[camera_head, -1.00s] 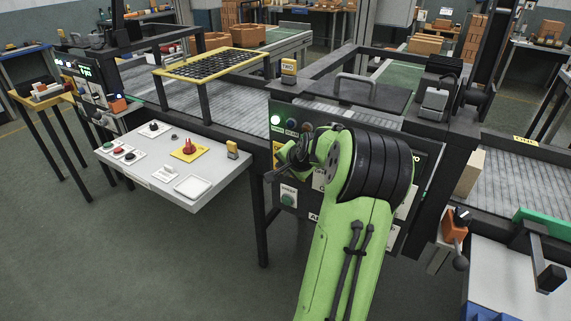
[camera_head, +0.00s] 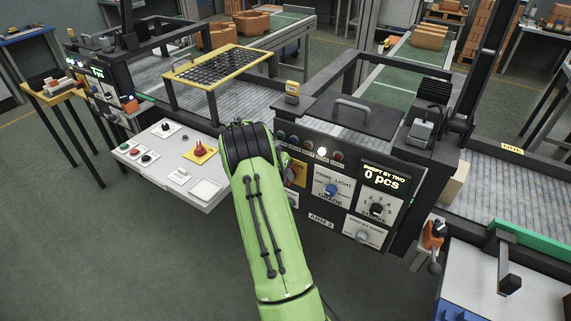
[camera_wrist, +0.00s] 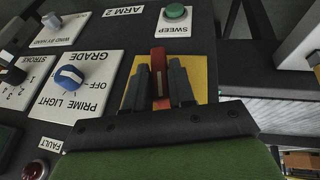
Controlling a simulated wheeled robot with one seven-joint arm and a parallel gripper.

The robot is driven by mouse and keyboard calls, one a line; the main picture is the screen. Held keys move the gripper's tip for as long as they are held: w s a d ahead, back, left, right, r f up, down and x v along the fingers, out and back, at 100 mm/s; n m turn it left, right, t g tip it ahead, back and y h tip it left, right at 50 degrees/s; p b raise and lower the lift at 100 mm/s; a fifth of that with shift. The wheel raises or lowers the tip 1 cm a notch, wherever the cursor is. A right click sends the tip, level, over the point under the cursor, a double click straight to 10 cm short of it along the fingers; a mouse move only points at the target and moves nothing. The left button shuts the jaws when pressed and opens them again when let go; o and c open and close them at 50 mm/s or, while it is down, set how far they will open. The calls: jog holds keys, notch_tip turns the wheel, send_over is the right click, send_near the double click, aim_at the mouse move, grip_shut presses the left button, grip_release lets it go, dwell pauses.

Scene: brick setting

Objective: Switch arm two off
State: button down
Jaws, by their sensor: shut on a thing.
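The ARM 2 panel (camera_head: 322,218) stands in front of me, with a yellow plate (camera_head: 297,171) partly behind my arm; "ON" is readable on it. In the wrist view, upside down, the yellow plate (camera_wrist: 203,90) carries a red switch handle (camera_wrist: 158,60). My gripper (camera_wrist: 160,84) is shut on this handle, one dark finger on each side. The handle points straight up in that view; its lower part is hidden by the fingers. In the head view my arm hides the fingers. In the panel's lamp row, one whitish lamp (camera_head: 321,152) is lit and the green lamp (camera_head: 281,133) looks dark.
Close to the handle are the blue PRIME/LIGHT grade knob (camera_wrist: 69,77), the green SWEEP button (camera_wrist: 175,12) and the red FAULT lamp (camera_wrist: 36,169). A counter display (camera_head: 383,178) reads 0 pcs. A white control table (camera_head: 150,160) with a red knob stands left.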

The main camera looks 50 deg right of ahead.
jog(key=shift+w+r+g+p, duration=0.1)
jog(key=shift+w+g+p, duration=0.2)
jog(key=shift+g+p, duration=0.55)
jog(key=shift+f+n+g+h, duration=0.3)
jog(key=shift+n+g, duration=0.1)
jog(key=shift+g, duration=0.45)
jog(key=shift+w+f+g+b, duration=0.15)
jog(key=shift+g+b, duration=0.65)
jog(key=shift+b, duration=0.1)
jog(key=shift+n+g+b, duration=0.3)
jog(key=shift+g+b, duration=0.2)
jog(key=shift+b, duration=0.1)
jog(key=shift+a, duration=0.1)
jog(key=c, duration=1)
grip_release()
jog(key=shift+c, duration=0.2)
